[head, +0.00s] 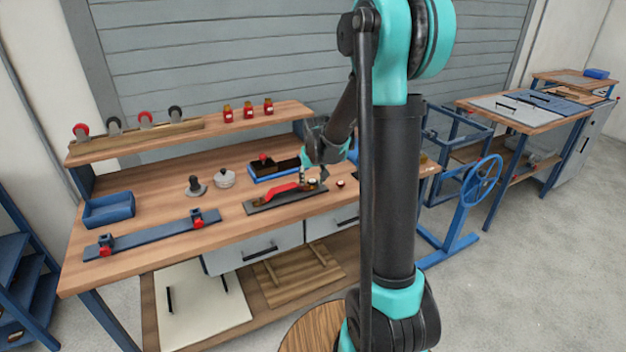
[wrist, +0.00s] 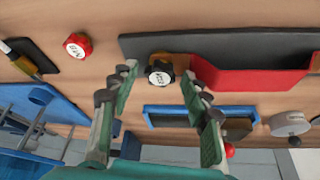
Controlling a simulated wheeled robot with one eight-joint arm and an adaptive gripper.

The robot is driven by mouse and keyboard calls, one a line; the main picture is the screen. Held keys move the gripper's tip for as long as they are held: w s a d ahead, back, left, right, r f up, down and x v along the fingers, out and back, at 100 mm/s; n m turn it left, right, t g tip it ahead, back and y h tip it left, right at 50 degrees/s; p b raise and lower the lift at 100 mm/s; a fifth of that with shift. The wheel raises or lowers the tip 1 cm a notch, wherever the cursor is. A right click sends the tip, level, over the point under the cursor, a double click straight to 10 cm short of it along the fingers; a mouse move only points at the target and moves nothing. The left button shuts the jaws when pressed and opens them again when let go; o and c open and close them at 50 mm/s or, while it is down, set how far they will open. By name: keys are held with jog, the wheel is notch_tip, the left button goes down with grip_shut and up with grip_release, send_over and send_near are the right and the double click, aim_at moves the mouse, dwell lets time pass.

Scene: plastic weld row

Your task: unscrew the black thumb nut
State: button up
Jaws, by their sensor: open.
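The black thumb nut (wrist: 160,72) has a white marked top and sits at the end of a red part (wrist: 245,78) in the wrist view. My gripper (wrist: 159,78) is open, with one finger on each side of the nut in the picture. I cannot tell whether either finger touches it. In the head view my gripper (head: 316,174) is over the right end of the dark plate (head: 262,204) that bears the red part; the nut is small and hard to make out there.
A red knob with a white top (wrist: 78,45) lies on the bench to the left in the wrist view. A blue tray (wrist: 160,108) and a grey lidded pot (wrist: 290,124) are near. A blue rail fixture (head: 150,236) lies at the bench's front left.

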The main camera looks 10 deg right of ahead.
jog(key=m+h, duration=0.1)
jog(key=m, duration=0.2)
jog(key=m+h, duration=0.1)
jog(key=m, duration=0.2)
jog(key=shift+a+g, duration=0.2)
jog(key=shift+g, duration=0.2)
jog(key=m+h, duration=0.1)
jog(key=m, duration=0.2)
jog(key=m+g+h, duration=0.1)
jog(key=m, duration=0.1)
jog(key=shift+a+m, duration=0.1)
jog(key=shift+m, duration=0.3)
jog(key=shift+g, duration=0.3)
